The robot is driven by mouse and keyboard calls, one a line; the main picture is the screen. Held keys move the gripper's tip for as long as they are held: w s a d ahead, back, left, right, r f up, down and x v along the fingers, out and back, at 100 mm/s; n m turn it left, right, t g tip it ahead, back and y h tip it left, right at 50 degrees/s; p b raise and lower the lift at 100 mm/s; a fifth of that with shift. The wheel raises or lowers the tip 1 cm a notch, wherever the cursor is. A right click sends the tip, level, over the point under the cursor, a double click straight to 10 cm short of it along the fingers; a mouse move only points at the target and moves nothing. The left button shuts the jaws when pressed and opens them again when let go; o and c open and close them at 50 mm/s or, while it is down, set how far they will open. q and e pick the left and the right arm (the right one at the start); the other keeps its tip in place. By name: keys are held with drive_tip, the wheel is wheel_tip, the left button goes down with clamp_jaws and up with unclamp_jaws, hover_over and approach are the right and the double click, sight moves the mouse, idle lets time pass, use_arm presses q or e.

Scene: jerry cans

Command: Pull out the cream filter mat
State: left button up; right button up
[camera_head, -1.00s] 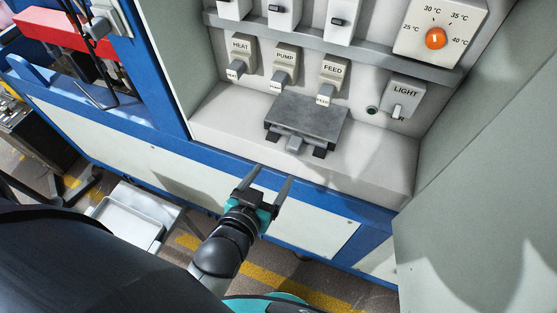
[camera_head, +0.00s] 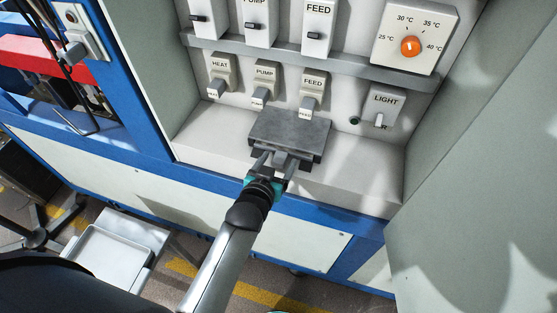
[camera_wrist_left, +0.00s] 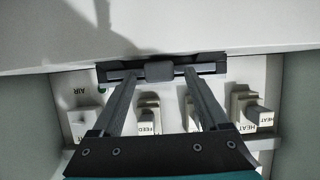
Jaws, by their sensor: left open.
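A dark grey flat holder (camera_head: 291,133) sits on the pale ledge inside the cabinet, with a small grey tab (camera_head: 282,160) at its front. The tab also shows in the left wrist view (camera_wrist_left: 159,71), at the front of a dark slot. My left gripper (camera_head: 279,164) is open at the tab, with one finger on each side. In the left wrist view, the gripper (camera_wrist_left: 160,78) shows a gap between each fingertip and the tab. I see no cream mat; whether it lies inside the holder is hidden.
Switches marked HEAT (camera_head: 220,73), PUMP (camera_head: 264,82) and FEED (camera_head: 313,92) stand behind the holder, with a LIGHT switch (camera_head: 382,108) to the right. An orange dial (camera_head: 410,46) is above. A pale tray (camera_head: 104,252) stands lower left. The ledge is clear beside the holder.

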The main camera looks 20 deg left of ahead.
use_arm(q)
drive_tip(key=shift+w+f, duration=0.15)
drive_tip(key=shift+w, duration=0.3)
drive_tip(key=shift+c, duration=0.4)
clamp_jaws()
idle(0.6)
drive_tip(key=shift+s+p, duration=0.45)
drive_tip(key=shift+s, duration=0.2)
idle(0.5)
drive_tip(key=shift+s, duration=0.35)
drive_tip(key=s+p, duration=0.5)
drive_tip(key=s, duration=0.9)
drive_tip(key=shift+s+a+p, duration=0.25)
drive_tip(key=shift+s+p, duration=0.15)
idle(1.1)
drive_tip(key=shift+w, duration=0.1)
